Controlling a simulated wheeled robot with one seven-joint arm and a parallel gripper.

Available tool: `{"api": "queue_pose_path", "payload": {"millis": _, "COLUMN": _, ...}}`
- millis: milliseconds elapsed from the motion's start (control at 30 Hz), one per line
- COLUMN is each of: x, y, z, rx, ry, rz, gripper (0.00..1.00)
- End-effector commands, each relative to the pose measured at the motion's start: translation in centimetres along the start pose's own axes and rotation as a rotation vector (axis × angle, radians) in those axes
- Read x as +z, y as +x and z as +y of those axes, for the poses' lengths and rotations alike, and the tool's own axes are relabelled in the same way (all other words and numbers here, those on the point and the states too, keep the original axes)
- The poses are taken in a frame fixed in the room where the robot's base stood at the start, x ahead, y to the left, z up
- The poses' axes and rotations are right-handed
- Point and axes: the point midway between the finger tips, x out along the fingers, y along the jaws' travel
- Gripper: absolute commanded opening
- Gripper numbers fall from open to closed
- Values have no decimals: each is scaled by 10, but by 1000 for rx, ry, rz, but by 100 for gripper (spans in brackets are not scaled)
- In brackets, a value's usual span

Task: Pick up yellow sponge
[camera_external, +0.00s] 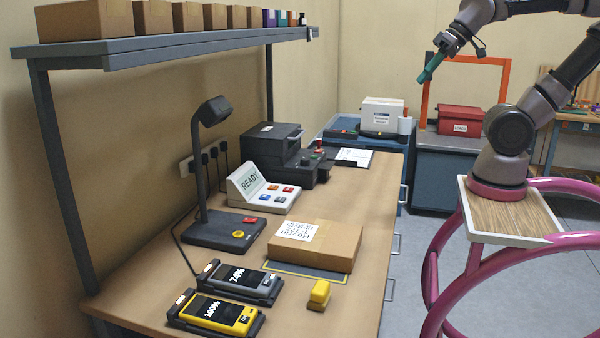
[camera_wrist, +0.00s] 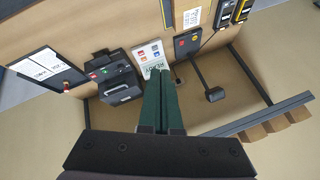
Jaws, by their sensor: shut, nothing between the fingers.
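The yellow sponge (camera_external: 319,295) is a small yellow block on the near right part of the wooden desk, in front of the cardboard box. I cannot make it out in the wrist view. My gripper (camera_external: 429,72) is raised high above the far end of the desk, well away from the sponge. Its green fingers are together and empty. They also show in the wrist view (camera_wrist: 161,100), pointing down over the desk.
A cardboard box (camera_external: 318,246) lies behind the sponge. Two handheld devices in cradles (camera_external: 216,315) (camera_external: 240,283) stand to its left. A lamp (camera_external: 215,112) and READY console (camera_external: 262,189) stand farther back. A shelf (camera_external: 160,47) overhangs the desk's left side. The desk's right edge is clear.

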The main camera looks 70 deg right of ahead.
Motion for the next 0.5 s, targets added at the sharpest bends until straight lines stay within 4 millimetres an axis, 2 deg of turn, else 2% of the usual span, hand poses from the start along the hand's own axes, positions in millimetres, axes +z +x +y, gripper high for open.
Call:
{"api": "queue_pose_path", "payload": {"millis": 33, "x": 0, "y": 0, "z": 0, "rx": 0, "ry": 0, "rz": 0, "gripper": 4}}
{"api": "queue_pose_path", "payload": {"millis": 167, "x": 0, "y": 0, "z": 0, "rx": 0, "ry": 0, "rz": 0, "gripper": 54}}
{"api": "queue_pose_path", "payload": {"millis": 200, "x": 0, "y": 0, "z": 0, "rx": 0, "ry": 0, "rz": 0, "gripper": 69}}
{"api": "queue_pose_path", "payload": {"millis": 233, "x": 0, "y": 0, "z": 0, "rx": 0, "ry": 0, "rz": 0, "gripper": 75}}
{"api": "queue_pose_path", "payload": {"millis": 500, "x": 0, "y": 0, "z": 0, "rx": 0, "ry": 0, "rz": 0, "gripper": 75}}
